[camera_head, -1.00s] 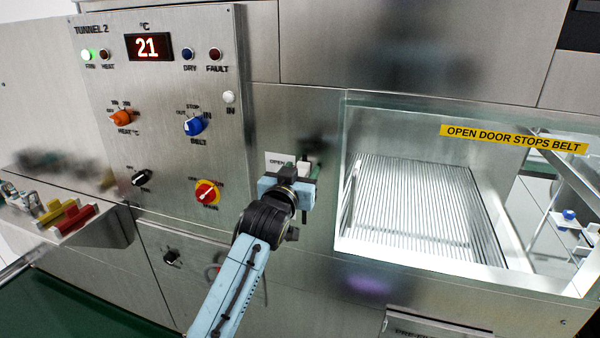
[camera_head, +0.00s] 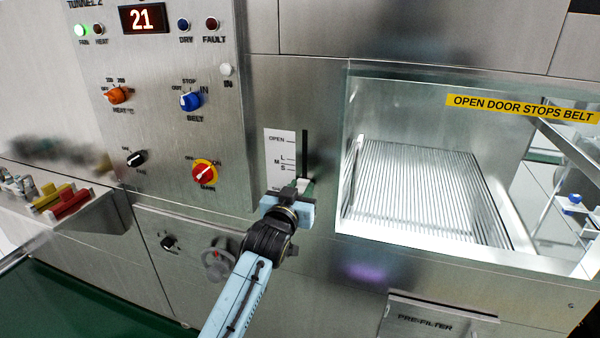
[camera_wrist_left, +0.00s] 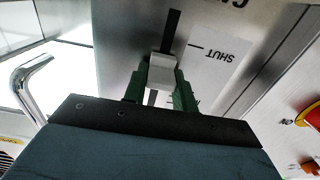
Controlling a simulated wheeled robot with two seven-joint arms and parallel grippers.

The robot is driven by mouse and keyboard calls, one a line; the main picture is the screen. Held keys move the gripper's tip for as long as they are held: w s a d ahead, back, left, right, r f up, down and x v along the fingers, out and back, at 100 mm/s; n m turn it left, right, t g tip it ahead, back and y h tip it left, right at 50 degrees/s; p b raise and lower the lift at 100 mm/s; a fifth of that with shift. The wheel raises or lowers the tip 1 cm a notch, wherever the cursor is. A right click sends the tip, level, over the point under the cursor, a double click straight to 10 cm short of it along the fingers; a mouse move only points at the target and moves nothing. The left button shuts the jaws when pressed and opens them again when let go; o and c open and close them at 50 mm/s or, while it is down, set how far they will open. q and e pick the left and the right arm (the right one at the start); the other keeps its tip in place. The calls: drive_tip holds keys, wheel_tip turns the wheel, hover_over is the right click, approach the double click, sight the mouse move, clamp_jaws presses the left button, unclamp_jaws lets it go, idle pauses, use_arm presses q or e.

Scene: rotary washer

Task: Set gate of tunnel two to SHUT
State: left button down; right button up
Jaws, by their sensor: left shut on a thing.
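In the left wrist view the gripper's green fingers are shut on a pale gate knob (camera_wrist_left: 162,72) in the slot (camera_wrist_left: 173,30). The SHUT label (camera_wrist_left: 228,58) shows there next to the knob, with a short line by it. My right gripper is in neither view.
The control panel (camera_head: 225,130) with its knobs and lamps is left of the scale. The tunnel window with a ribbed belt (camera_head: 425,195) is to the right. A grey round knob (camera_head: 216,260) sits below, near my left arm. Red and yellow handles (camera_head: 70,203) are at far left.

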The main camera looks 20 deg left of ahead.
use_arm(q)
drive_tip(key=shift+f+b, duration=0.6)
drive_tip(key=shift+f, duration=1.4)
drive_tip(key=c, duration=1.1)
unclamp_jaws()
drive_tip(key=shift+r, duration=0.1)
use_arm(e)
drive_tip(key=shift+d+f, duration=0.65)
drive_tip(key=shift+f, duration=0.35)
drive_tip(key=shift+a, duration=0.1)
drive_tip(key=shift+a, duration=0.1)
use_arm(q)
drive_tip(key=s+p, duration=0.1)
drive_tip(key=s, duration=1.2)
drive_tip(key=shift+s+a, duration=0.2)
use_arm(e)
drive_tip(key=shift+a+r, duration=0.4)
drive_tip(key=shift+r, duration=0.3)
